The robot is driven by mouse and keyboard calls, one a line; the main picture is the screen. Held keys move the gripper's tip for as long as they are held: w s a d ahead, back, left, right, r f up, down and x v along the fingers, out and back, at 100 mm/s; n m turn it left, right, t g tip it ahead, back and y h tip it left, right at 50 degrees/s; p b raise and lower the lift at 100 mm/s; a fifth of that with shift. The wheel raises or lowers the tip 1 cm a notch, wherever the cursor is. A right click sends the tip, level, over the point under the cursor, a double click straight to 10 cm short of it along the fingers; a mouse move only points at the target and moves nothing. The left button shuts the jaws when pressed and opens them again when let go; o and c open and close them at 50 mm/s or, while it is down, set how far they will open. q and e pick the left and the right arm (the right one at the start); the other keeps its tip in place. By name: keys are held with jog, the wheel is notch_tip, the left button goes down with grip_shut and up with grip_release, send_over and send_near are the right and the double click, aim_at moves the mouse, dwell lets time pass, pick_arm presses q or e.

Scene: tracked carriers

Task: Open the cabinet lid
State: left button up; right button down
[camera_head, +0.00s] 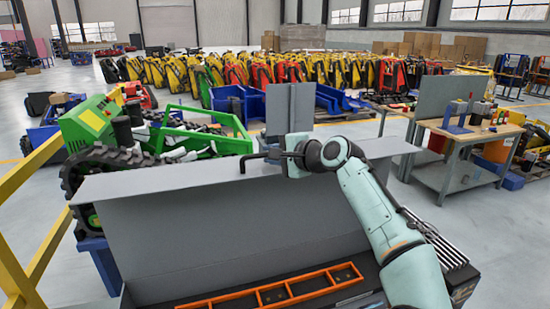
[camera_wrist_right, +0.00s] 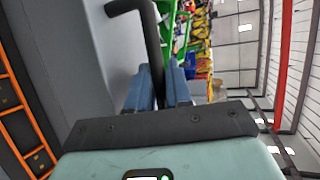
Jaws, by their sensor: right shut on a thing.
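The cabinet lid (camera_head: 230,225) is a wide grey panel that stands raised, with a folded flange along its top edge. Its black handle (camera_head: 247,160) sticks out at the top, and the bent bar also shows in the right wrist view (camera_wrist_right: 152,45). My right gripper (camera_head: 274,155) is at the lid's top edge. Its blue fingers (camera_wrist_right: 157,88) are shut on the handle bar. Below the lid, the open cabinet shows an orange frame (camera_head: 275,293) over a dark interior. My left gripper is not in view.
A green tracked carrier (camera_head: 95,122) stands close behind the lid at left. A yellow rail (camera_head: 40,160) runs along the left edge. A workbench (camera_head: 465,135) with tools stands at right.

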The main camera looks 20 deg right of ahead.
dwell(0.3)
jog(key=c, duration=1.4)
grip_release()
jog(key=shift+w, duration=0.1)
jog(key=shift+s+d+r, duration=0.1)
jog(key=shift+s+d, duration=0.15)
jog(key=shift+s, duration=0.2)
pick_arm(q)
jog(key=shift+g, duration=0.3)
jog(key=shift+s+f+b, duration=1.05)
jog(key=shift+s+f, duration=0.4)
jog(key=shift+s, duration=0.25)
pick_arm(e)
jog(key=v, duration=1.2)
jog(key=shift+s, duration=0.2)
jog(key=shift+r, duration=0.15)
